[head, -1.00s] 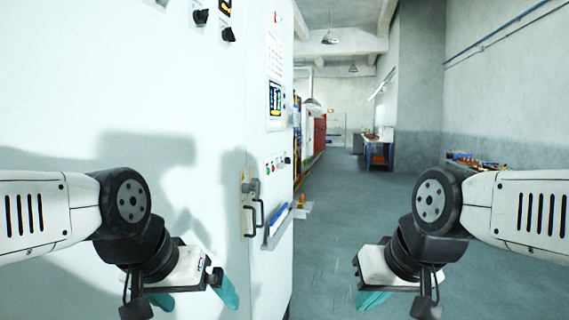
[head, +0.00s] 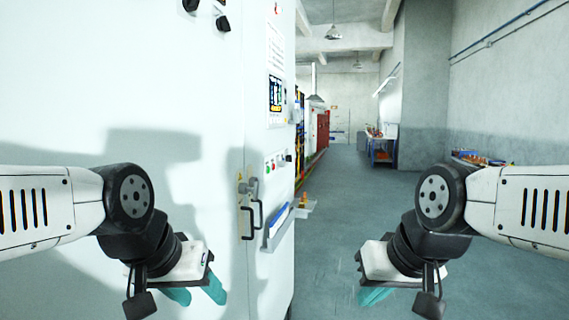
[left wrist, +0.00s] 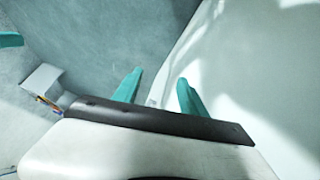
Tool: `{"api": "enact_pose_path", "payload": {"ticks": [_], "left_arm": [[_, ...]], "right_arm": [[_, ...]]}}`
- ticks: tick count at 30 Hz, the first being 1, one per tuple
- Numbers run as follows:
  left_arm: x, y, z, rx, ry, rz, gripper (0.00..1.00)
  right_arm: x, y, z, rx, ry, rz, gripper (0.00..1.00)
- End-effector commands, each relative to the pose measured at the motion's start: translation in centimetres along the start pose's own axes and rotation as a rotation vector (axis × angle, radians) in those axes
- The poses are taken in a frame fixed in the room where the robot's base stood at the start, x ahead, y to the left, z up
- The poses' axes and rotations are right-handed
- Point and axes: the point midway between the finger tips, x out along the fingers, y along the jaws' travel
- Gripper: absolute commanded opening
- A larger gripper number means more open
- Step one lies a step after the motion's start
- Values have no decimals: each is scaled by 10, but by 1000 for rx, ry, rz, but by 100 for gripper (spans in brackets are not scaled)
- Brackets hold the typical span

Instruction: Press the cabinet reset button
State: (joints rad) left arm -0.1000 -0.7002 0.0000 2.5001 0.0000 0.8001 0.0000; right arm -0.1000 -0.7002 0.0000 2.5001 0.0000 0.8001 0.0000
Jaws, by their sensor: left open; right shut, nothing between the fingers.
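A tall white cabinet (head: 205,90) fills the left of the head view. Its side panel carries a screen (head: 276,94) and a row of small buttons (head: 276,163), with red and green ones visible; which one is the reset button cannot be told. My left gripper (head: 196,296) is open and empty, low in front of the cabinet and apart from the buttons. Its two teal fingers (left wrist: 158,88) show spread in the left wrist view. My right gripper (head: 374,297) is shut and empty over the floor to the right.
Black door handles (head: 250,215) and a holder with blue contents (head: 278,222) stick out from the cabinet. A blue workbench (head: 382,148) stands farther back on the right.

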Motion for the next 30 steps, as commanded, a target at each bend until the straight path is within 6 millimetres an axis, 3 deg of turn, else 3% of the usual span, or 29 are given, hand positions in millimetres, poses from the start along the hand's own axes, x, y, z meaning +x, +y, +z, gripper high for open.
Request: {"api": "enact_pose_path", "payload": {"ticks": [1,7,30], "left_arm": [[0,0,0,0,0,0,37],[0,0,0,0,0,0,0],[0,0,0,0,0,0,0]], "right_arm": [[0,0,0,0,0,0,0],[0,0,0,0,0,0,0],[0,0,0,0,0,0,0]]}}
